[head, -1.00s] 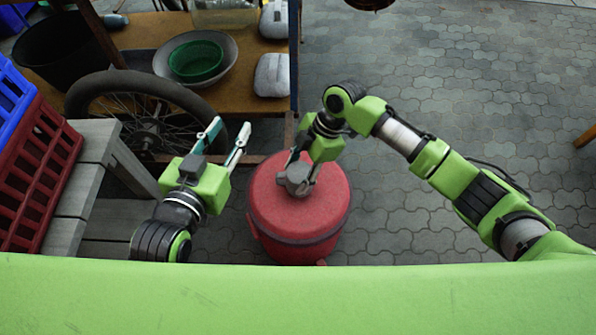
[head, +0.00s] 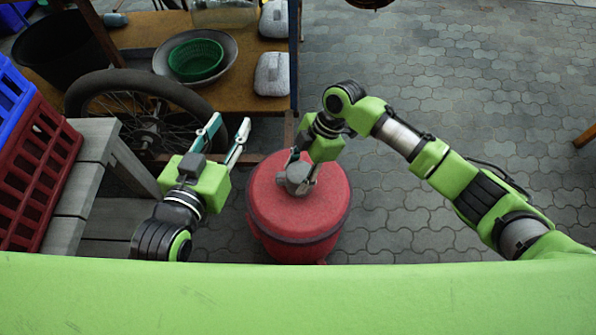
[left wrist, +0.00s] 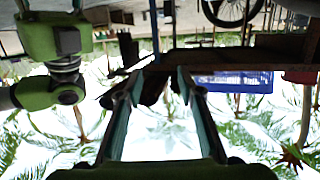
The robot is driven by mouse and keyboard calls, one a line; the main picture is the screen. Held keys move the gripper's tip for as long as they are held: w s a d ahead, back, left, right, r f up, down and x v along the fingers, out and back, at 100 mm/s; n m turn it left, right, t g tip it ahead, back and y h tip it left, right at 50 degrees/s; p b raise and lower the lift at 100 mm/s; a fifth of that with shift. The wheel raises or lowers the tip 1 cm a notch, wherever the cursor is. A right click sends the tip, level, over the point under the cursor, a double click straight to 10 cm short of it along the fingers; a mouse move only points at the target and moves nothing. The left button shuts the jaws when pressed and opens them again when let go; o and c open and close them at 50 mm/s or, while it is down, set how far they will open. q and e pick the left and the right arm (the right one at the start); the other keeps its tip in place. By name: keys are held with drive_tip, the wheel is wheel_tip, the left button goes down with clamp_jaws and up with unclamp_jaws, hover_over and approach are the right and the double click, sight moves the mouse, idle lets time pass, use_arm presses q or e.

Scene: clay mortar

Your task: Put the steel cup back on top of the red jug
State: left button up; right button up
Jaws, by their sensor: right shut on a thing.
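The red jug (head: 318,216) stands on the paving in the middle of the head view, with its round red lid facing up. The steel cup (head: 295,182) is a small grey piece over the left part of the jug's top. My right gripper (head: 298,178) is shut on the cup, one finger on each side. I cannot tell whether the cup touches the lid. My left gripper (head: 228,132) is open and empty, left of the jug; its spread fingers also show in the left wrist view (left wrist: 155,85).
A wooden cart (head: 262,112) with a wheel (head: 148,128) stands behind and left. It carries a metal bowl with a green basket (head: 196,60) and grey blocks. A grey bench (head: 82,185) with red and blue crates is at left.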

use_arm(q)
drive_tip(key=shift+r, duration=0.2)
use_arm(e)
drive_tip(key=shift+f, duration=0.1)
use_arm(q)
drive_tip(key=shift+w+d+r, duration=0.1)
drive_tip(key=shift+r, duration=0.1)
use_arm(e)
drive_tip(key=shift+f, duration=0.1)
use_arm(q)
drive_tip(key=shift+w+r+t, duration=0.1)
drive_tip(key=shift+r+t, duration=0.25)
drive_tip(key=shift+t, duration=0.05)
use_arm(e)
drive_tip(key=shift+f, duration=0.15)
use_arm(q)
drive_tip(key=shift+d, duration=0.1)
use_arm(e)
drive_tip(key=o, duration=1.2)
drive_tip(key=o, duration=0.5)
drive_tip(key=shift+c, duration=0.2)
